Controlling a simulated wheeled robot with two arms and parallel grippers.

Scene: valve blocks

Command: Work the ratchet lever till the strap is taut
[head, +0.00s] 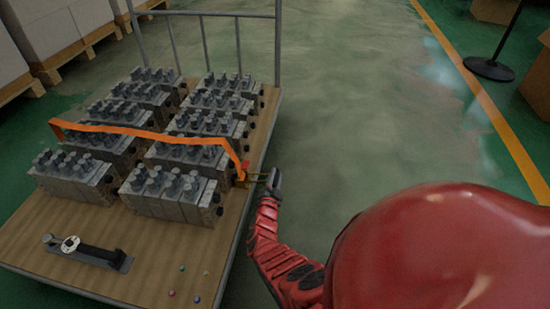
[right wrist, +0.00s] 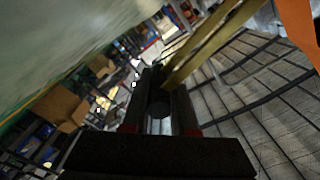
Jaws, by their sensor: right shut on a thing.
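The orange strap (head: 140,133) runs across the valve blocks (head: 170,190) and slopes down at its right end to the ratchet (head: 241,175) at the right edge of the wooden deck. The ratchet's yellowish lever (head: 258,177) sticks out to the right, past that edge. My right gripper (head: 271,181) is shut on the lever's outer end. In the right wrist view the yellowish lever (right wrist: 205,45) runs up from between the dark fingers (right wrist: 160,98), and the strap (right wrist: 298,28) shows at the upper right. I cannot tell how tight the strap is. My left gripper is out of view.
The wooden cart deck (head: 140,225) carries a black-handled tool (head: 88,252) and several small coloured balls (head: 182,268) at its near end. A grey rail frame (head: 277,45) stands at the far end.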

